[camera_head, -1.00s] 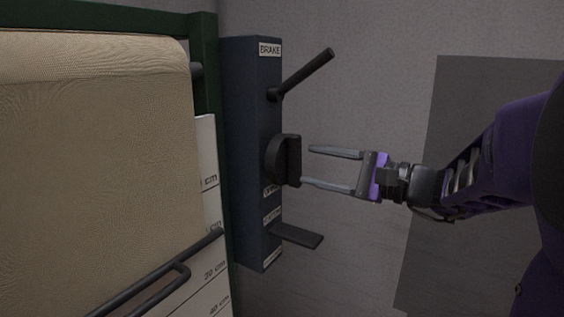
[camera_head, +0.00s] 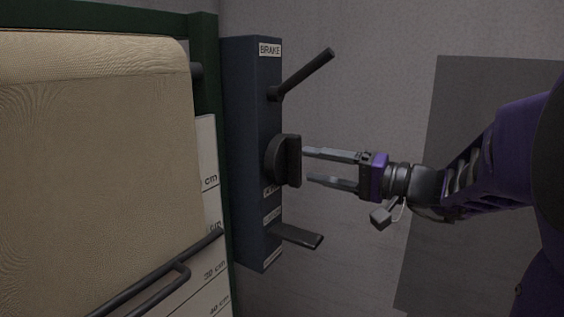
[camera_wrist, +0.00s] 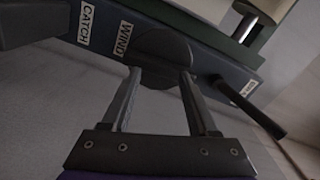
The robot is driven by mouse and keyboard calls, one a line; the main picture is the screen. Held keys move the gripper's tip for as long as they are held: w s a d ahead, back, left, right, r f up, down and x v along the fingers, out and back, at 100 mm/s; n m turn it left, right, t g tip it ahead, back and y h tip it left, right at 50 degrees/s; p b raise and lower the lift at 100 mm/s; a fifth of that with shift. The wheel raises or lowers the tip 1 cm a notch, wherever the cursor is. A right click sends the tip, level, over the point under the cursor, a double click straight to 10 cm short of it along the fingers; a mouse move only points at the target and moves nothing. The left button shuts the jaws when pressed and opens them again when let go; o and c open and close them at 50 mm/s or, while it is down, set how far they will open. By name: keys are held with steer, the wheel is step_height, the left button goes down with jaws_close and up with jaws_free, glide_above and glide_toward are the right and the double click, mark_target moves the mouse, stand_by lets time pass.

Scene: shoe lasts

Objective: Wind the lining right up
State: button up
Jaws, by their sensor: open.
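The cream lining (camera_head: 95,150) hangs from a roll at the left, in front of a white scale marked in cm (camera_head: 208,215). A dark round winding knob (camera_head: 284,161) with a raised grip bar sits mid-height on the blue control box (camera_head: 250,110). It also shows in the wrist view (camera_wrist: 163,58), beside the WIND label (camera_wrist: 123,38). My gripper (camera_head: 306,167) is open, its fingertips close to the right of the knob's bar. In the wrist view the fingertips (camera_wrist: 160,75) point at the knob, one towards each side. I cannot tell whether they touch it.
A brake lever (camera_head: 303,75) slants up and right above the knob. A flat catch paddle (camera_head: 298,236) sticks out below it. A dark bar (camera_head: 150,280) crosses low before the lining. The wall space right of the box is open.

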mark_target(300, 163)
steer(key=n, duration=0.7)
steer(key=shift+n, duration=0.3)
steer(key=n, duration=0.3)
steer(key=shift+n, duration=0.3)
steer(key=n, duration=0.4)
steer(key=shift+w+a, duration=0.1)
steer(key=shift+a, duration=0.05)
steer(key=shift+x, duration=0.95)
steer(key=shift+w+a, duration=0.35)
steer(key=shift+a, duration=0.2)
stand_by(0.4)
steer(key=shift+s+d, duration=0.15)
steer(key=shift+d, duration=0.1)
steer(key=shift+c, duration=0.3)
jaws_close()
